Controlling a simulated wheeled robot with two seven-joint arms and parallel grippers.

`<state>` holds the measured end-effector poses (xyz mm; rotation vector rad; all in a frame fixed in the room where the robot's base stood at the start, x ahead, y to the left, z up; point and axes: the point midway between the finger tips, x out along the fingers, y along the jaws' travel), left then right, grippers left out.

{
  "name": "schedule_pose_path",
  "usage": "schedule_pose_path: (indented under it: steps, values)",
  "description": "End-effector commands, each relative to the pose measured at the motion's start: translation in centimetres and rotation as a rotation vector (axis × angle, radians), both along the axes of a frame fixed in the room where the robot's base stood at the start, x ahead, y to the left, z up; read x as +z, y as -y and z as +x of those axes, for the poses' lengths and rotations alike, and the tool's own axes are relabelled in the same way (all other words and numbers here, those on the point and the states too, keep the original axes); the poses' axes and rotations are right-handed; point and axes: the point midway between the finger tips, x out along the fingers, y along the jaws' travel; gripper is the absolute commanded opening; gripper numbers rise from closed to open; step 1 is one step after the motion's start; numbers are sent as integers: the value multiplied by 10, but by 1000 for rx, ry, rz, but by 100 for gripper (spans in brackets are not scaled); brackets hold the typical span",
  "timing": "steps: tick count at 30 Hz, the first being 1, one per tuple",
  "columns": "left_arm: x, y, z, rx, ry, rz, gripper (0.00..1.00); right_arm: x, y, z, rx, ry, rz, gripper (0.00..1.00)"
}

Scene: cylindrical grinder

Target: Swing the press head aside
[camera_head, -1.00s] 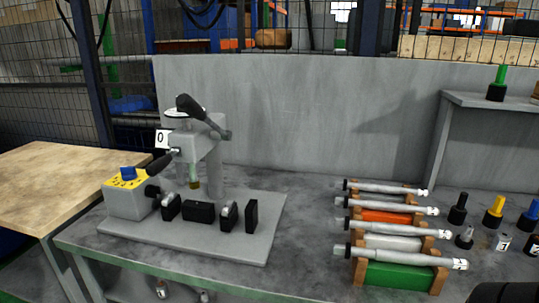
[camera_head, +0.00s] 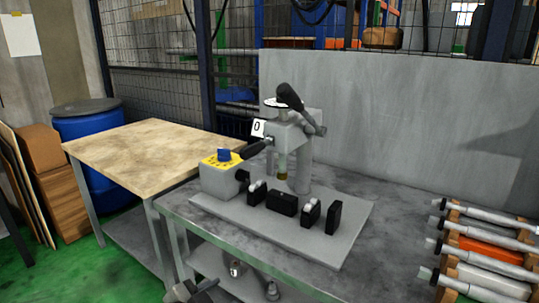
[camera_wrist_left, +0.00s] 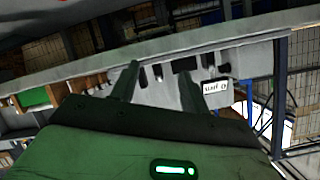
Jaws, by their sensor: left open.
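The press head (camera_head: 290,132) is a grey block on a column, with a round dial on top, a black-gripped lever (camera_head: 289,97) and a white tag marked 0 (camera_head: 258,128). It stands over a grey base plate (camera_head: 338,245) on the bench. A second black handle (camera_head: 257,149) points left from the head. At the bottom edge of the head view, a dark part of my left gripper (camera_head: 195,293) shows, low in front of the bench and apart from the press. In the left wrist view my left gripper (camera_wrist_left: 158,78) has its two fingers spread, with nothing between them. My right gripper is out of view.
A rack of metal shafts (camera_head: 490,245) stands right. A wooden table (camera_head: 150,150) and a blue barrel (camera_head: 95,140) are left. A grey panel (camera_head: 420,120) stands behind.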

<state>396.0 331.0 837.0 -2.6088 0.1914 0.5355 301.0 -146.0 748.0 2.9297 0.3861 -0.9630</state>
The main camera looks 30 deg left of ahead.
Motion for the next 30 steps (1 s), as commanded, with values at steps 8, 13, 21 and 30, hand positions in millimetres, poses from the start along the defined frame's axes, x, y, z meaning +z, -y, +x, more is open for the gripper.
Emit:
schedule_pose_path:
  steps: [8,13,21,30]
  values:
    - [186,-74,84,-102,351,360,46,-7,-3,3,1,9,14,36]
    - [235,-75,94,-129,431,431,46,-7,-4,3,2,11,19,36]
    - [241,-73,112,-130,442,436,46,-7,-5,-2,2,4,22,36]
    - [242,-72,143,-127,440,435,46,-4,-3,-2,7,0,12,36]
